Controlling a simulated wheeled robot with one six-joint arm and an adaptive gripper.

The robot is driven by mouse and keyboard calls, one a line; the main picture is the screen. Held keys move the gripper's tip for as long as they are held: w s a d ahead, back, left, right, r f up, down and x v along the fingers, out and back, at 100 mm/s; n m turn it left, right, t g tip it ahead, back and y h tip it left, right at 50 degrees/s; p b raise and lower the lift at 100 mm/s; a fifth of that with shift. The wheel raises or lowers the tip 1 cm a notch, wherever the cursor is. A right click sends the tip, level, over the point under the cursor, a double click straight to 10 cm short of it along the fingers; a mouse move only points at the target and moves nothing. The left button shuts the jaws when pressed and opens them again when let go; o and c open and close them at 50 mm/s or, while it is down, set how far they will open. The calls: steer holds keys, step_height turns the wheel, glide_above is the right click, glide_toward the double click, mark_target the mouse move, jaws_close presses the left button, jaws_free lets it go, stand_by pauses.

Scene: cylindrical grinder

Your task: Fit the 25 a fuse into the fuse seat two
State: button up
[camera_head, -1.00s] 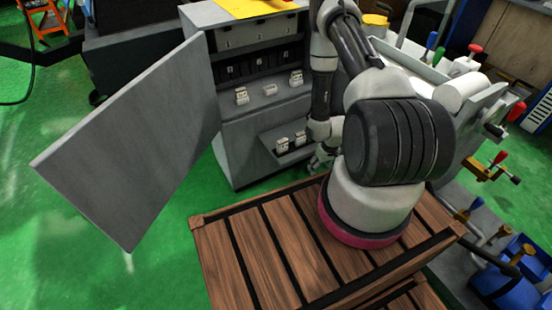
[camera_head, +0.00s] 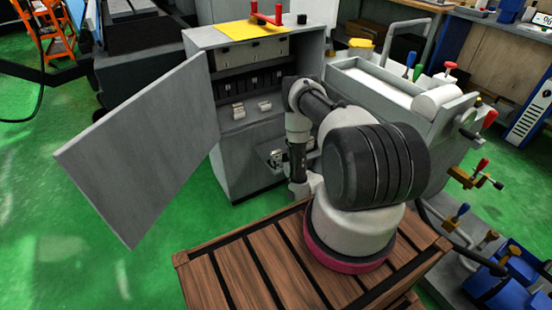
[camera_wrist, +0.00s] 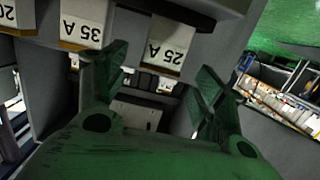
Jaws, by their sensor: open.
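The 25 A fuse (camera_wrist: 168,52), a white block with an upside-down label, is near the top of the wrist view. My gripper (camera_wrist: 160,66) has green fingers spread apart, one toward each side of this fuse. I cannot tell whether they touch it; nothing is visibly clamped. Dark fuse seats (camera_head: 250,82) line the recess of the open cabinet. I cannot tell which is seat two.
A 35 A fuse (camera_wrist: 84,22) sits beside the 25 A fuse, with another fuse (camera_wrist: 7,14) at the corner. The cabinet door (camera_head: 140,150) swings out left. A grinder (camera_head: 400,95) stands right.

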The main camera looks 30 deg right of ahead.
mark_target(277, 152)
steer(key=w, duration=0.4)
steer(key=shift+w+a+f, duration=0.1)
steer(key=shift+w, duration=0.3)
steer(key=shift+c, duration=0.2)
steer(key=c, duration=1.1)
steer(key=shift+c, duration=0.2)
